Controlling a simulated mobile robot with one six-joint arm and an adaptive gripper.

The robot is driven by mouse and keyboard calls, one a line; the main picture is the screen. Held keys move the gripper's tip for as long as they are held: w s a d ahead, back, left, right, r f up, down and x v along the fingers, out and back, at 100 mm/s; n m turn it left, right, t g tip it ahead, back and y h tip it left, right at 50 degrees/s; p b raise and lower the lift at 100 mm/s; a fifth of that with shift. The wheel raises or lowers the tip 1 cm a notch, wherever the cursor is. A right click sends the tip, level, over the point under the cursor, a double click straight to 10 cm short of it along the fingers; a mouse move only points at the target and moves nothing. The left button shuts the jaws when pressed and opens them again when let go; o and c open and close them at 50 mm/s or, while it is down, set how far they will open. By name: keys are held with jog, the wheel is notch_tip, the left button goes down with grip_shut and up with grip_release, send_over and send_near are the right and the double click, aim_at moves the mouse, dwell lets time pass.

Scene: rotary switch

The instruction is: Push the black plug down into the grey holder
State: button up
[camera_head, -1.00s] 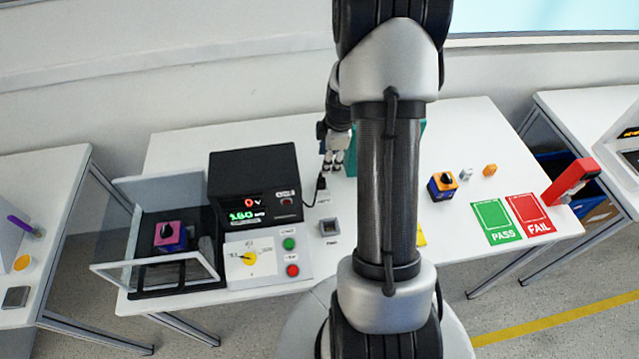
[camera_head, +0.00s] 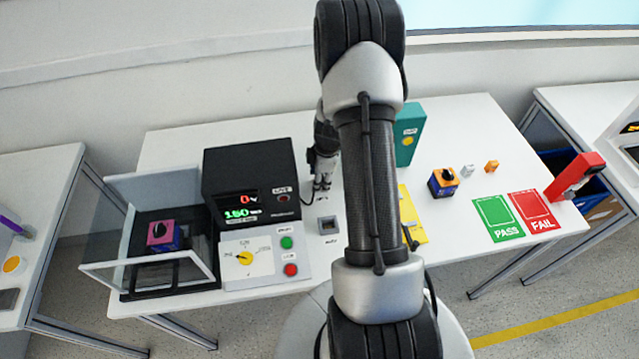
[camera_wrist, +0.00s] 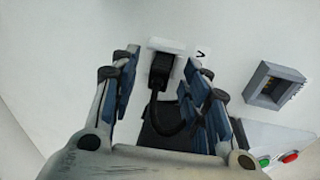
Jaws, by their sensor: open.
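The black plug (camera_wrist: 161,68) stands at a pale grey holder (camera_wrist: 166,45) in the wrist view. Its black cable curves from it toward the black tester box (camera_wrist: 165,132). How deep the plug sits cannot be told. My gripper (camera_wrist: 160,82) is open, with one blue-and-black finger on each side of the plug and gaps between. In the head view my gripper (camera_head: 321,184) points down beside the black tester box (camera_head: 250,180), over the plug's place. The plug is mostly hidden there by the fingers.
A square grey socket box (camera_head: 329,226) stands in front of my gripper and shows in the wrist view (camera_wrist: 274,86). A panel (camera_head: 262,256) with a yellow knob and buttons lies front left. A teal box (camera_head: 409,135) stands behind my arm. An orange-and-blue switch (camera_head: 443,182) is at right.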

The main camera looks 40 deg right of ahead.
jog(key=shift+r, duration=0.1)
jog(key=shift+c, duration=0.3)
grip_shut()
jog(key=shift+r, duration=0.15)
